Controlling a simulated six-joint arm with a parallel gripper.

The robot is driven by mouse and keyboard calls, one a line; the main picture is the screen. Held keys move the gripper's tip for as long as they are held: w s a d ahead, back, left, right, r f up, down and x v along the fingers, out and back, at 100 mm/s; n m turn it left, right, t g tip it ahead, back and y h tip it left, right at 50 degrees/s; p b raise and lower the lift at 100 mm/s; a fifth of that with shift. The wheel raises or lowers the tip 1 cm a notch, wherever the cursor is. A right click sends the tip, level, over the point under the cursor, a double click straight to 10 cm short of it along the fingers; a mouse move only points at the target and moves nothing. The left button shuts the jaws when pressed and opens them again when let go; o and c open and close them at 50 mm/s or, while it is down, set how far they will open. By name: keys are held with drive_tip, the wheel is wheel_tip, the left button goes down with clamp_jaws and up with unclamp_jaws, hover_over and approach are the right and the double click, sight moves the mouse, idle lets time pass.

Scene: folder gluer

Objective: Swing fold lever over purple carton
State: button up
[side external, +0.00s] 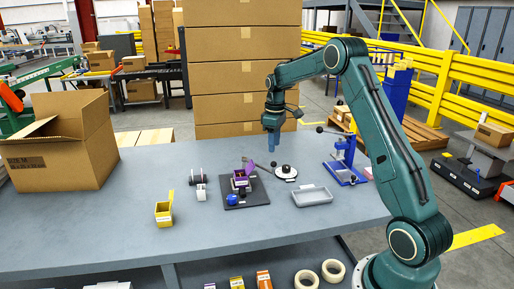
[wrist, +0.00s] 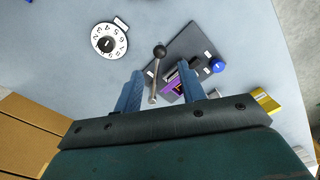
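The purple carton (side external: 240,181) stands on a dark base plate (side external: 246,197) in the middle of the table, with a purple flap raised. In the wrist view the carton (wrist: 173,87) is partly hidden by the fingers and fixture parts. The fold lever (wrist: 156,77) is a metal rod with a dark ball end. It shows in the gap between my fingers in the wrist view, with the ball beyond them. My gripper (side external: 271,143) has blue fingers pointing down, open, above the table behind and right of the carton. It appears apart from the lever and holds nothing.
A numbered white dial (side external: 286,173) stands right of the plate. A blue knob (side external: 232,200) sits at the plate's front. A grey tray (side external: 313,195), a blue press (side external: 346,165) and a yellow box (side external: 164,212) stand around. The front of the table is clear.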

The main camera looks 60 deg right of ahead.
sight(274, 165)
drive_tip(key=shift+f, duration=5.2)
clamp_jaws()
